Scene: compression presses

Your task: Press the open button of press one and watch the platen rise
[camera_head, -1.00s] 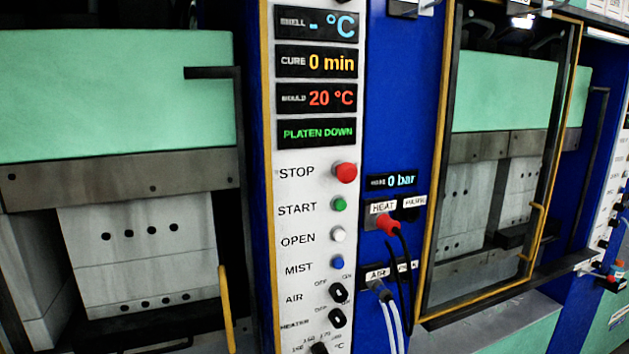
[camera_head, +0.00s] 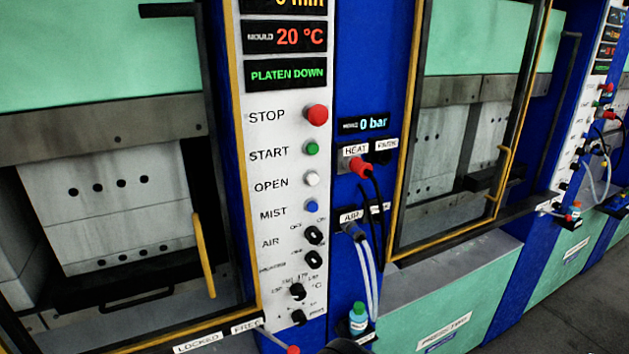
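The white OPEN button (camera_head: 312,179) sits on the white control panel (camera_head: 262,140), below the green START button (camera_head: 312,148) and above the blue MIST button (camera_head: 312,207). A red STOP button (camera_head: 317,114) is above them. The panel display (camera_head: 286,74) reads PLATEN DOWN in green. To the left, the press shows a green upper block (camera_head: 80,50), a grey platen plate (camera_head: 110,125) and a pale mould (camera_head: 110,190) with dark holes under it.
A red HEAT plug (camera_head: 360,167) and AIR hoses (camera_head: 368,270) hang right of the panel. A yellow-framed door (camera_head: 408,140) fronts the neighbouring press. A small bottle (camera_head: 358,318) stands below. A red-tipped lever (camera_head: 275,340) is at the bottom. Grey floor (camera_head: 545,310) shows at right.

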